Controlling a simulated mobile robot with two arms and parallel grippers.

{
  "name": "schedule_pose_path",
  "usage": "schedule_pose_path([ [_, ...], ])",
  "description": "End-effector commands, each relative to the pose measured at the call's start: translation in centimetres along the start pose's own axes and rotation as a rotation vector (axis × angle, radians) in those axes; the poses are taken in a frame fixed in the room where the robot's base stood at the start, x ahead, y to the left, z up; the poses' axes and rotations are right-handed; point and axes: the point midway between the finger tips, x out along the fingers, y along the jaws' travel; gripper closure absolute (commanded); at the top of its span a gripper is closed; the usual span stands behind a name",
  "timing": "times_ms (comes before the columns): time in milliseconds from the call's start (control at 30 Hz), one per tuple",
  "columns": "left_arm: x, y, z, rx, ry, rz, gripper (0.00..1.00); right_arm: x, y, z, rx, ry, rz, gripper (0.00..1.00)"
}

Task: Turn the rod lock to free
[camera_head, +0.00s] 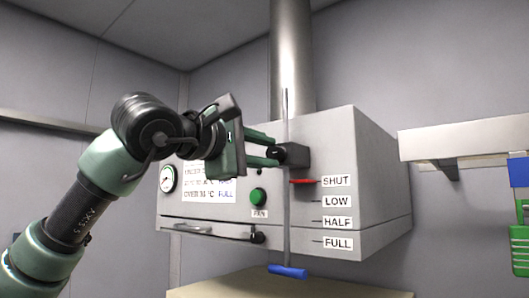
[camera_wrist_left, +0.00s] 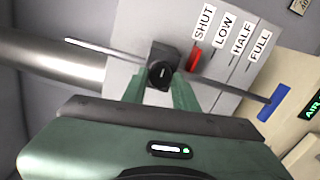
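The rod lock (camera_head: 294,154) is a black block on the hood's front, with a round black knob facing my left gripper. The thin grey rod (camera_head: 287,210) runs upright through it, with a blue handle (camera_head: 288,271) at the bottom. A red pointer (camera_head: 302,182) on the rod is level with SHUT. My left gripper (camera_head: 275,152) has its green fingers on both sides of the knob, seemingly touching it. In the left wrist view the knob (camera_wrist_left: 160,73) sits snugly between the fingertips and bears a small pale mark. My right gripper is out of view.
The grey hood (camera_head: 370,210) carries labels SHUT, LOW, HALF and FULL, a gauge (camera_head: 168,179), a green button (camera_head: 258,195) and a notice behind my arm. A duct (camera_head: 292,60) rises above. A beige surface (camera_head: 230,290) lies below; a shelf (camera_head: 460,140) is at right.

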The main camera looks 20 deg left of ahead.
Motion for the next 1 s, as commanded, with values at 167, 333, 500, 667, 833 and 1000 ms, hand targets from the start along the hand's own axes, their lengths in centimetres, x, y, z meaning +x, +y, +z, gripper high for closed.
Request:
schedule_pose_path([
  [167, 0.0, -0.1, 0.0, 0.001, 0.000, -0.002, 0.49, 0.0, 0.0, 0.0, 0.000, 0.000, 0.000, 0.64],
  [333, 0.0, -0.1, 0.0, 0.000, 0.000, -0.002, 0.49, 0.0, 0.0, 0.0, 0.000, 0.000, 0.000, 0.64],
  [500, -0.9, -0.3, -0.1, 0.000, 0.001, 0.000, 0.49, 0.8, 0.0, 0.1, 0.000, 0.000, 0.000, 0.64],
  [667, -3.7, -0.4, 0.0, 0.001, 0.000, 0.003, 0.49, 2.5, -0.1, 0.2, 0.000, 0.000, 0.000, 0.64],
  [833, -6.4, -0.3, 0.0, 0.001, 0.000, 0.002, 0.49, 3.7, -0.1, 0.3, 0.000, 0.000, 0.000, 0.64],
  [1000, -7.7, -0.2, 0.1, 0.001, 0.000, -0.001, 0.49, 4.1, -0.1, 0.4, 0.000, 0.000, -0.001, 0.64],
])
